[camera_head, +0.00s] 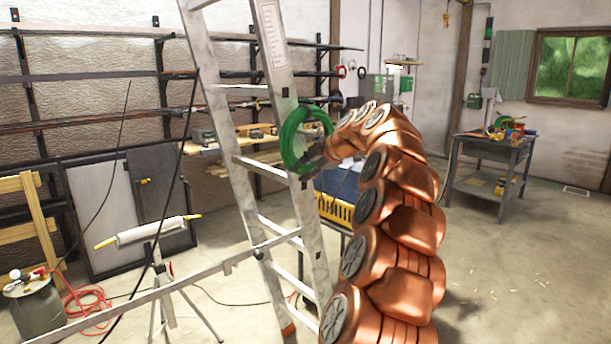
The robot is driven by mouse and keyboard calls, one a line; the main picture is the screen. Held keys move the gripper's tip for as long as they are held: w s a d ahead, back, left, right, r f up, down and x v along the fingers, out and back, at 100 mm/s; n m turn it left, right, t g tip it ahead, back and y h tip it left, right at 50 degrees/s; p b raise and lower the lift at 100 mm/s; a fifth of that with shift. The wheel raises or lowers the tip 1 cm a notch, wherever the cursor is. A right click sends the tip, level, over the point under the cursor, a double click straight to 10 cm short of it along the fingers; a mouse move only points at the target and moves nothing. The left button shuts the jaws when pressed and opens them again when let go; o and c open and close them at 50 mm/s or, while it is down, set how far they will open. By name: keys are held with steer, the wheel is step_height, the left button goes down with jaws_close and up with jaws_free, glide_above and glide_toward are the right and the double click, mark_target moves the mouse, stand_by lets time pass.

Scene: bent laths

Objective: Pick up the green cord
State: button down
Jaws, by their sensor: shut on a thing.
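The green cord (291,138) is a coiled ring in the middle of the view, held up in front of the ladder's right rail. My gripper (318,150) is at the right side of the coil and shut on it. The fingertips are small and partly hidden by the coil and my copper-coloured arm, which reaches in from the lower right. I cannot tell whether the cord touches the ladder.
An aluminium ladder (228,132) stands close behind the cord. A yellow crate (335,211) is behind my arm. A grey workbench (487,150) stands at the right. Red hose (88,300) lies at lower left.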

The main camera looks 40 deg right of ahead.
steer(key=s+a+r+b, duration=0.1)
steer(key=s+a+b, duration=0.1)
steer(key=s+a, duration=0.2)
steer(key=s+a+b, duration=0.2)
steer(key=s+a, duration=0.2)
steer(key=s, duration=0.5)
steer(key=shift+s+r, duration=0.35)
steer(key=shift+s, duration=0.05)
stand_by(0.7)
